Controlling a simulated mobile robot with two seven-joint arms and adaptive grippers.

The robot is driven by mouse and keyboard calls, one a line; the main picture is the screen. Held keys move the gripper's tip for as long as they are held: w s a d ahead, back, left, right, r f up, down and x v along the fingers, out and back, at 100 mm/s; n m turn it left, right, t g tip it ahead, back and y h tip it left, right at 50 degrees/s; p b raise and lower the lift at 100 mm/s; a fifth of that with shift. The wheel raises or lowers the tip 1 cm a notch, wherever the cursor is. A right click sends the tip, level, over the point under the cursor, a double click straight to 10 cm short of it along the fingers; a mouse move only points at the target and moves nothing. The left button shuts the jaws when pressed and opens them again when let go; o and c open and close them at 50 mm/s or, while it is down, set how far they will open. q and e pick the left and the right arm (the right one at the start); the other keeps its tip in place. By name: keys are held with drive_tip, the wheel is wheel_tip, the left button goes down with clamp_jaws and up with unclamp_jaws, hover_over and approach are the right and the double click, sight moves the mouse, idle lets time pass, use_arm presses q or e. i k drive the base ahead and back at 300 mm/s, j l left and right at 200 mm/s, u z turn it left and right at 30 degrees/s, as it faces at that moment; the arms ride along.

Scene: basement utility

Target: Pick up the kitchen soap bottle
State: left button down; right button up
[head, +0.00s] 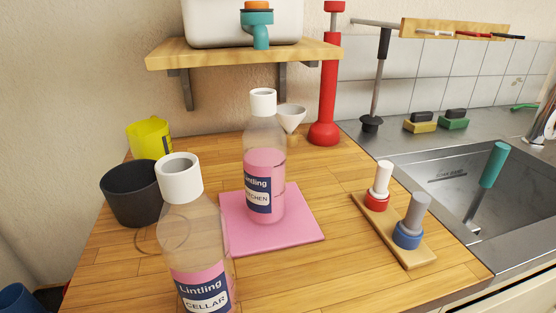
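The kitchen soap bottle (264,170) is clear with pink liquid, a white cap and a dark blue label reading "Lintling" and "KITCHEN". It stands upright on a flat pink mat (302,229) on the wooden worktop. A similar bottle labelled "CELLAR" (199,250) stands nearer, to the lower left, and its base is cut off by the picture's bottom edge. Neither of my grippers shows in the head view.
A dark cup (131,196) and a yellow cup (149,138) stand at left. A white funnel (290,118) and a red pump (328,90) stand behind. A wooden board (403,240) with two stoppers lies right, before the sink (450,172). A shelf (240,53) overhangs the back.

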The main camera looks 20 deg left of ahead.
sight(264, 151)
drive_tip(key=k+l, duration=0.5)
drive_tip(key=k, duration=0.15)
drive_tip(key=k+l, duration=0.5)
drive_tip(key=k, duration=0.2)
